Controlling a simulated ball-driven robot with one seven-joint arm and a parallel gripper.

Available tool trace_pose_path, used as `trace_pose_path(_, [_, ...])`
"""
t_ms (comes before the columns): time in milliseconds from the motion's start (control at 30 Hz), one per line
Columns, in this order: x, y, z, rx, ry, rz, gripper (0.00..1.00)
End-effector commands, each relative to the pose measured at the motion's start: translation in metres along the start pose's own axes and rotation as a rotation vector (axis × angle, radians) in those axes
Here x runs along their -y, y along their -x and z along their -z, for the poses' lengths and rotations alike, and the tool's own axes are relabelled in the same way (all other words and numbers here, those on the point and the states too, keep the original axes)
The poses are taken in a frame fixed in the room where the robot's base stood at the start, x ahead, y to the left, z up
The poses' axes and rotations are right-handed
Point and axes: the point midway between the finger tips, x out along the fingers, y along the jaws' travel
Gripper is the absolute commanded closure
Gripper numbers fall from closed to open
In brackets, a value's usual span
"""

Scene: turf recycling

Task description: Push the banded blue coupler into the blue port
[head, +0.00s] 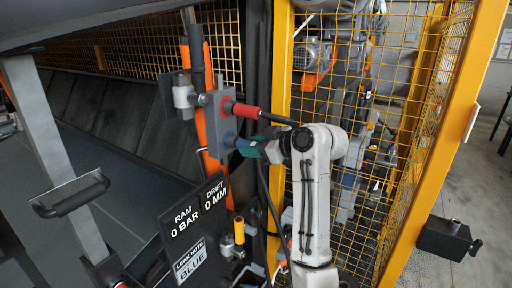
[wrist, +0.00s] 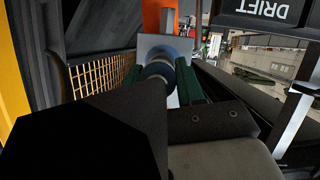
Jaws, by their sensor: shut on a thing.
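The blue coupler (wrist: 158,68) is between the green fingers of my gripper (wrist: 160,84) in the wrist view, with a dark hose running back from it toward the camera. My gripper is shut on the coupler. In the head view, the gripper (head: 252,149) is at the right side of the grey port block (head: 221,122), with the blue coupler (head: 243,143) at the block's lower part. The blue port is hidden by the coupler and fingers. I cannot tell how deep the coupler sits, and its band is not clear.
A red coupler (head: 245,111) with a black hose sits just above, on the same block. An orange post (head: 209,140) stands behind the block. A sign (head: 190,222) reads "RAM 0 BAR, DRIFT 0 MM, LEAK NOTE BLUE". Yellow mesh fencing (head: 420,110) stands at the right.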

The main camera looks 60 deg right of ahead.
Motion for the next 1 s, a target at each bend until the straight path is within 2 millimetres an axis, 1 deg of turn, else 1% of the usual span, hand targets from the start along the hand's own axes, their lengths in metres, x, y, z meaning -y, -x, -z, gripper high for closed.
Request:
trace_pose_path(200, [0.000,-0.005,0.003,-0.002,0.001,0.000,1.00])
trace_pose_path(233, [0.000,-0.005,0.003,-0.002,0.001,0.000,0.61])
trace_pose_path(533, [0.000,-0.004,0.002,-0.001,0.001,0.000,0.32])
trace_pose_path(833, [0.000,-0.002,0.001,0.000,0.000,-0.001,0.32])
trace_pose_path(933, [0.000,0.007,0.001,-0.002,0.001,-0.003,0.32])
trace_pose_path(1000, [-0.001,0.018,0.000,-0.002,0.001,-0.005,0.32])
